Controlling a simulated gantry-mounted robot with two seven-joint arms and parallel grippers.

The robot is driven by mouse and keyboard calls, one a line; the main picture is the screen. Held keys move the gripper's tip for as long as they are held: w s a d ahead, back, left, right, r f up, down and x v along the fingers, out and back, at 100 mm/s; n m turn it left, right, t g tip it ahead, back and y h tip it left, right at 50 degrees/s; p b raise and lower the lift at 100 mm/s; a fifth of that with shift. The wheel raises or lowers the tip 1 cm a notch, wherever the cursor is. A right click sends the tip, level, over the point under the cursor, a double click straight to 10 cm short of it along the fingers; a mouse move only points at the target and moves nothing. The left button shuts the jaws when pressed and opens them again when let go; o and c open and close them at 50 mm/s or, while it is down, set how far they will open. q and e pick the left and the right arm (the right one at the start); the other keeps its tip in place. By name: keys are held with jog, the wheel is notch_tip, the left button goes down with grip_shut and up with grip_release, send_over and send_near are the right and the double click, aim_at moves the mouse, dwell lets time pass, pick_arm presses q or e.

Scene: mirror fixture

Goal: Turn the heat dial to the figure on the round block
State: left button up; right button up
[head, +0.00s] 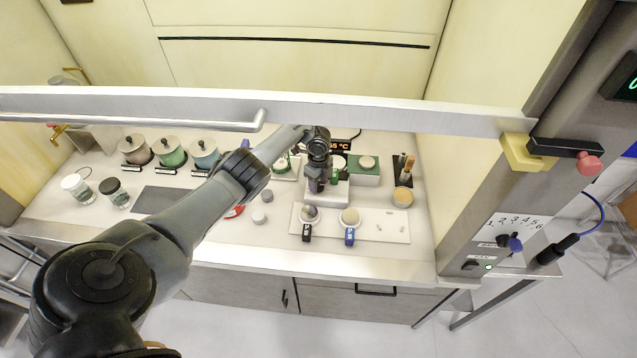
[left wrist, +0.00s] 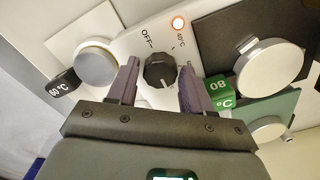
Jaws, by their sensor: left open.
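The black heat dial (left wrist: 160,70) shows in the left wrist view on a white panel (left wrist: 131,40), with OFF and 40 °C marks beyond it. Its pointer is too small to read. My left gripper (left wrist: 158,84) is open, one finger on each side of the dial; I cannot tell whether they touch it. A black, seemingly rounded block (left wrist: 62,86) reads 60 °C, at the left. A green, boxier block (left wrist: 218,91) reads 80 °C, right of the fingers. In the head view my left gripper (head: 316,186) is over the white heater (head: 328,196). My right gripper is out of view.
A white tray (head: 378,227) with two round dishes lies in front of the heater. A green box (head: 365,177) and black stand (head: 411,180) are to the right. The sash bar (head: 390,113) crosses above the arm.

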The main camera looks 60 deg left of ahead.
aim_at(320, 185)
pick_arm(q)
jog(key=shift+r+p, duration=0.7)
jog(key=shift+r, duration=2.85)
jog(key=shift+w+d+f, duration=0.1)
jog(key=shift+w, duration=0.05)
jog(key=shift+y, duration=0.8)
jog(key=d, duration=0.1)
jog(key=w+d+f+p, duration=0.1)
jog(key=d+f, duration=0.1)
jog(key=shift+w+d+f+p, duration=0.2)
jog(key=shift+w+d+p, duration=0.05)
jog(key=shift+w+p, duration=0.15)
jog(key=s+d+f+n+t+y+p, duration=0.1)
jog(key=s+d+p, duration=0.1)
jog(key=d, duration=0.8)
jog(key=s+d+f+n+t+p, duration=0.1)
jog(key=s+d+f+t+p, duration=0.15)
jog(key=d, duration=0.65)
jog(key=s+d+r+n+h+p, duration=0.1)
jog(key=s+d+r+n+p, duration=0.25)
jog(key=s+d+r, duration=0.55)
jog(key=s+d+r+n+h+p, duration=0.1)
jog(key=s+d+r+n, duration=0.1)
jog(key=s+r, duration=0.3)
jog(key=s+d+r+n+p, duration=0.1)
jog(key=s+d+r+n, duration=0.2)
jog(key=s+r+n, duration=0.2)
jog(key=shift+s+d+r+h, duration=0.25)
jog(key=shift+s+d+h, duration=0.15)
jog(key=shift+s, duration=0.7)
